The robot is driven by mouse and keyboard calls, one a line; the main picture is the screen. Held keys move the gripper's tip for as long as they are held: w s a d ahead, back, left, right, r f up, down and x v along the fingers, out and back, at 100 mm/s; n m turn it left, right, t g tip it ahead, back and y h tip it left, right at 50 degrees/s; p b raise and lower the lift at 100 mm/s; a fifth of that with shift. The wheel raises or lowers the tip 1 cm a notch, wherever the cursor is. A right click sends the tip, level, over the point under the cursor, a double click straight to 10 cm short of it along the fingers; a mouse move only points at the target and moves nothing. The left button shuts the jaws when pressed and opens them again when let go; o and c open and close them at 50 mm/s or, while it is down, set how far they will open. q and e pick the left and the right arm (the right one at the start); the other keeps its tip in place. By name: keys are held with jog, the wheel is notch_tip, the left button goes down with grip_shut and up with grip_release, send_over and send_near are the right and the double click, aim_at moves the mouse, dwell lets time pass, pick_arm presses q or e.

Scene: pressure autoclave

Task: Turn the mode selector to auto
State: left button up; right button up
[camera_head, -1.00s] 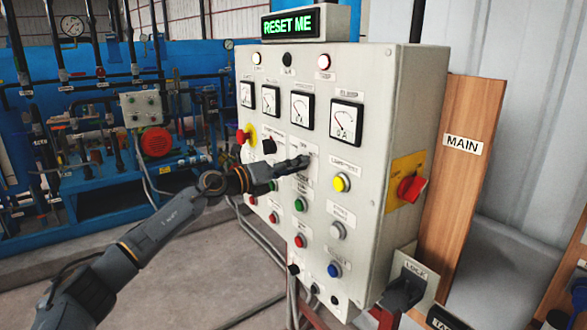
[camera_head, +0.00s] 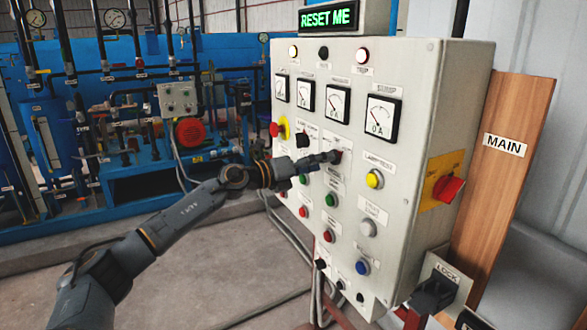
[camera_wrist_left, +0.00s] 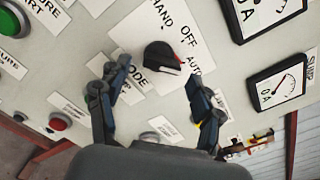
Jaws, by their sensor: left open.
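The mode selector (camera_wrist_left: 160,56) is a black knob on a white plate lettered HAND, OFF and AUTO in the left wrist view. A white and red mark shows on its lower right side; which word it points to is hard to tell. My left gripper (camera_wrist_left: 156,86) is open, its two fingers apart on either side just short of the knob. In the head view my left gripper (camera_head: 325,159) reaches the selector's place on the grey control panel (camera_head: 420,120) and partly hides it. Contact with the knob cannot be told. My right gripper is not in view.
Gauges (camera_head: 383,117) line the panel above, and push buttons such as the yellow lamp test button (camera_head: 374,179) sit close by. A red switch (camera_head: 447,188) sticks out from the panel's side.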

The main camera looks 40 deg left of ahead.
pick_arm(q)
jog(key=v, duration=0.9)
jog(key=shift+s, duration=0.2)
jog(key=shift+a, duration=0.1)
dwell(0.5)
